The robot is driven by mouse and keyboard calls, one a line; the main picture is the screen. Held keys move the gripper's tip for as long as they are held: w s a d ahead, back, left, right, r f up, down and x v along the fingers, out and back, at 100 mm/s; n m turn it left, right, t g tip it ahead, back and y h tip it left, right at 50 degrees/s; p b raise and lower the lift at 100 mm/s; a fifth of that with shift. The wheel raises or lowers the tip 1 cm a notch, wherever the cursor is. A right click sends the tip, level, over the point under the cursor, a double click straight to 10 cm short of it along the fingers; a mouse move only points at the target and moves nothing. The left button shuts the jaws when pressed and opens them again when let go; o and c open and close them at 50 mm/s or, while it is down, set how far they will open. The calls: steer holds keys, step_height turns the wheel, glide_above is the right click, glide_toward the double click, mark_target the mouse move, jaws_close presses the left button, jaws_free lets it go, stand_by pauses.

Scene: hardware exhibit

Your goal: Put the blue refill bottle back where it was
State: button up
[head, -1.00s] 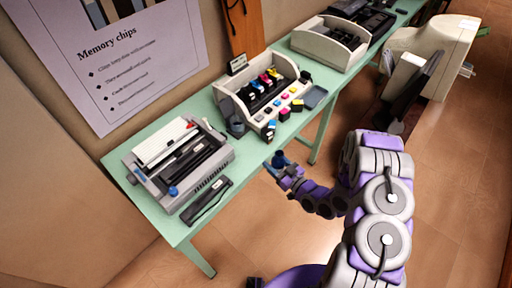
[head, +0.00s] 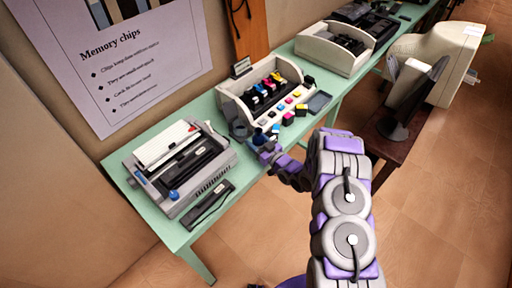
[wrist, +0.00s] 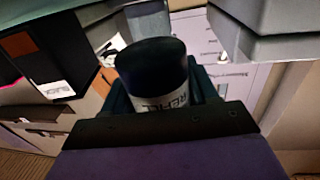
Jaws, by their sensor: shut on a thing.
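The blue refill bottle (head: 259,136) is held upright or nearly so by my gripper (head: 268,150), at the table's front edge in the head view. It looks dark blue. In the wrist view the bottle (wrist: 160,75) fills the middle, with a dark rounded top and a white label with dark letters. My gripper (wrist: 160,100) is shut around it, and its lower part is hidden. The open cream printer (head: 265,90) stands just behind the bottle, with coloured cartridges inside. Whether the bottle touches the table cannot be told.
A grey cup (head: 239,128) stands left of the bottle.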

steer(key=shift+f+b, duration=0.45)
steer(key=shift+f, duration=1.3)
steer(key=o, duration=1.1)
steer(key=p+v, duration=0.2)
steer(key=v, duration=1)
steer(key=shift+r, duration=0.1)
